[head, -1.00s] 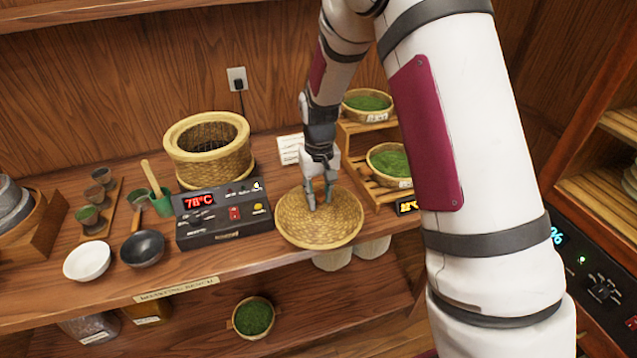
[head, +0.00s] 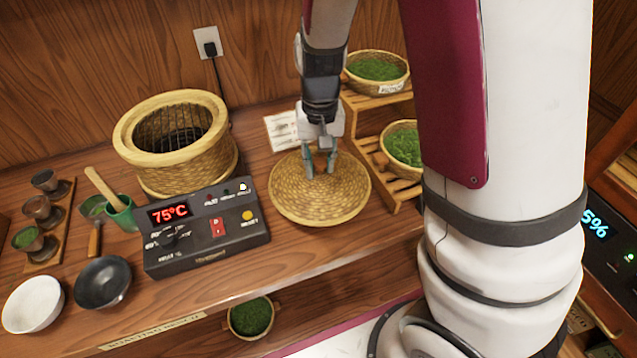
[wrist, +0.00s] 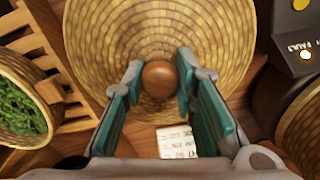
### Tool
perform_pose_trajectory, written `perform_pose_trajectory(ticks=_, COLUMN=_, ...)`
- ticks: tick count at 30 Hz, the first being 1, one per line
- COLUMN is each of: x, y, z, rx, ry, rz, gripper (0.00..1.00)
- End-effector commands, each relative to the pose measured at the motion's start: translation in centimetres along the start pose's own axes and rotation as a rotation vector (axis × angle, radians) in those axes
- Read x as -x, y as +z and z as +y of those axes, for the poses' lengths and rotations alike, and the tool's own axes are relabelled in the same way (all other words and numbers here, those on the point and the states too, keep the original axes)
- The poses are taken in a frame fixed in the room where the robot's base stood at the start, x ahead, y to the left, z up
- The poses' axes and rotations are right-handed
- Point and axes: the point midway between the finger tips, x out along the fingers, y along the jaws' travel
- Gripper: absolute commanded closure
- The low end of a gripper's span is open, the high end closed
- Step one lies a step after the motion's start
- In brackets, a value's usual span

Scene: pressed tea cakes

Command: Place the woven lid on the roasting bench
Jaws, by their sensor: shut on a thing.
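The round woven lid (head: 318,205) is flat and level over the right part of the wooden roasting bench (head: 285,255), between the control box and the stepped rack. I cannot tell if its underside touches the bench. My gripper (head: 320,172) points down at the lid's middle and is shut on its round wooden knob. The wrist view shows the knob (wrist: 159,78) between the two teal finger pads, with the woven lid (wrist: 155,28) spread around it.
A woven roaster basket (head: 170,145) and the control box (head: 207,228) stand left of the lid. The stepped rack with tea baskets (head: 403,147) is close on its right. A paper card (head: 281,130) lies behind. Bowls (head: 103,283) and cups are further left.

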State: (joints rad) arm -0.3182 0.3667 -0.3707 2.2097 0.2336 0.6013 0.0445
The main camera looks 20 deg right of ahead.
Motion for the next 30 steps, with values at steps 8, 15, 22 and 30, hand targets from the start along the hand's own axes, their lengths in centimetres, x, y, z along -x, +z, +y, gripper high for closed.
perform_pose_trajectory(ticks=8, x=-2.5, y=0.0, z=0.0, rx=0.0, ry=0.0, rz=-0.002, gripper=1.0)
perform_pose_trajectory(ticks=15, x=-5.5, y=0.0, z=0.0, rx=0.0, ry=0.001, rz=-0.001, gripper=1.0)
perform_pose_trajectory(ticks=22, x=-5.6, y=0.0, z=0.0, rx=0.001, ry=-0.001, rz=0.001, gripper=1.0)
perform_pose_trajectory(ticks=30, x=-5.9, y=0.0, z=0.0, rx=0.001, ry=0.0, rz=0.0, gripper=0.54)
